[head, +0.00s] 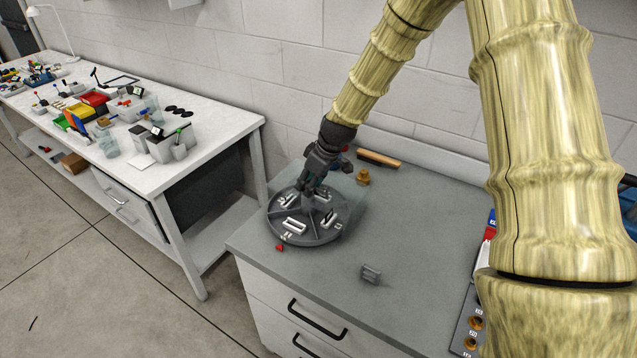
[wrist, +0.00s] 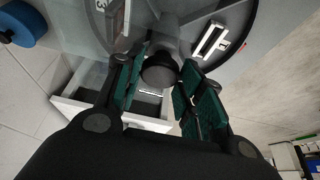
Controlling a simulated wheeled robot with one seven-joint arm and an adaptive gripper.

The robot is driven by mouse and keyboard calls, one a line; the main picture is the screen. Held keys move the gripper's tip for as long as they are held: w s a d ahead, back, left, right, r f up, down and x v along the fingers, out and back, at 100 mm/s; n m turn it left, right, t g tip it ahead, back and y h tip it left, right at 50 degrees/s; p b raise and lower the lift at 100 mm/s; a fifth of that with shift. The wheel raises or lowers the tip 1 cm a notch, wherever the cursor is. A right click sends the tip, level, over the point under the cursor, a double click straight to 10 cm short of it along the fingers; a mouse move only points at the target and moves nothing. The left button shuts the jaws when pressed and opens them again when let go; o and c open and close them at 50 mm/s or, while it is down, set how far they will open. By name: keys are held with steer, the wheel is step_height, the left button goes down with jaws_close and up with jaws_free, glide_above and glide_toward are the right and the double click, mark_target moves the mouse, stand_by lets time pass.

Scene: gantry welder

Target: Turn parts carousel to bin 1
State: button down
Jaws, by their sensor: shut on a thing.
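The parts carousel (head: 318,236) is a dark grey round tray with raised dividers, standing on the left part of the grey cabinet top. Its bins hold pale rectangular parts, and white numerals mark the rim, too small to read surely in the head view. A small red pointer (head: 279,248) lies at its front-left edge. My gripper (head: 311,184) reaches down over the carousel's centre. My gripper hides part of the hub and the far bins.
A brass-coloured piece (head: 363,177) and a wooden-handled tool (head: 379,159) lie behind the carousel. A small grey block (head: 370,273) stands to its right front. A cluttered white workbench (head: 205,160) stands at left; the cabinet top's middle is mostly clear.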

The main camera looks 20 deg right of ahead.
steer(key=shift+w+r, duration=0.2)
steer(key=c, duration=1.1)
jaws_free()
steer(key=shift+c, duration=0.2)
steer(key=shift+o, duration=1.2)
steer(key=shift+s+f, duration=0.1)
steer(key=shift+s, duration=0.05)
steer(key=v, duration=1.2)
steer(key=shift+s+f, duration=0.1)
